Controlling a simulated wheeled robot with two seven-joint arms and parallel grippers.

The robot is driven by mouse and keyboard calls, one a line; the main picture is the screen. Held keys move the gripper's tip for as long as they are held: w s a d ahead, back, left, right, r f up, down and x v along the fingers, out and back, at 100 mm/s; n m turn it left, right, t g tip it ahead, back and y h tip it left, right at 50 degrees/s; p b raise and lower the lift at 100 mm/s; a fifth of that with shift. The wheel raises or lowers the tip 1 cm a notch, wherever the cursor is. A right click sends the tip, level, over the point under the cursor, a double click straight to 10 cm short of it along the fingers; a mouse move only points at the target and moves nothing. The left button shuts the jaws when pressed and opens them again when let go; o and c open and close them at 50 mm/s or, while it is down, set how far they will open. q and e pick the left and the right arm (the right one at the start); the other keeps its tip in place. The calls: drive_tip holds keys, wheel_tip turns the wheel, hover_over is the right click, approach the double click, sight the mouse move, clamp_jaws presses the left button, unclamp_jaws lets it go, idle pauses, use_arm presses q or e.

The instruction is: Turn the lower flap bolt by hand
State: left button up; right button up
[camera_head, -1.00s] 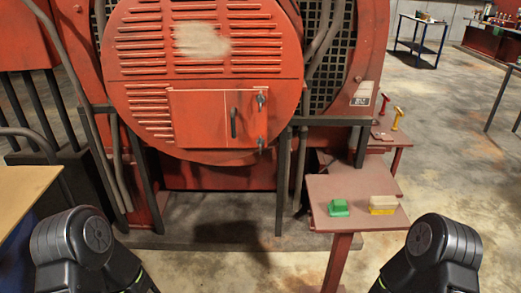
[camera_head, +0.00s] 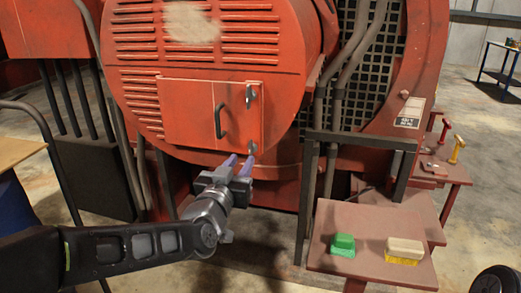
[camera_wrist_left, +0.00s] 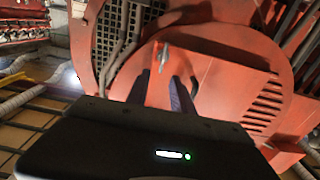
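The orange flap (camera_head: 187,112) on the round red cover is closed, with a dark handle (camera_head: 219,121). The upper flap bolt (camera_head: 250,96) is at its upper right edge. The lower flap bolt (camera_head: 253,147) is at its lower right corner. My left gripper (camera_head: 239,160) is just below and left of the lower bolt, its two purple-grey fingers apart and empty. I cannot tell whether a fingertip touches it. In the left wrist view a metal bolt (camera_wrist_left: 163,56) shows beyond the fingers; I cannot tell which bolt. My right gripper is out of view.
Grey pipes (camera_head: 345,90) and a dark mesh (camera_head: 377,65) stand right of the cover. A wooden tabletop (camera_head: 18,152) is at the left edge.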

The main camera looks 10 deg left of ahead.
sight(250, 148)
use_arm(q)
drive_tip(key=shift+w+d+p, duration=0.1)
drive_tip(key=shift+w+p, duration=0.3)
drive_tip(key=shift+w, duration=3.45)
clamp_jaws()
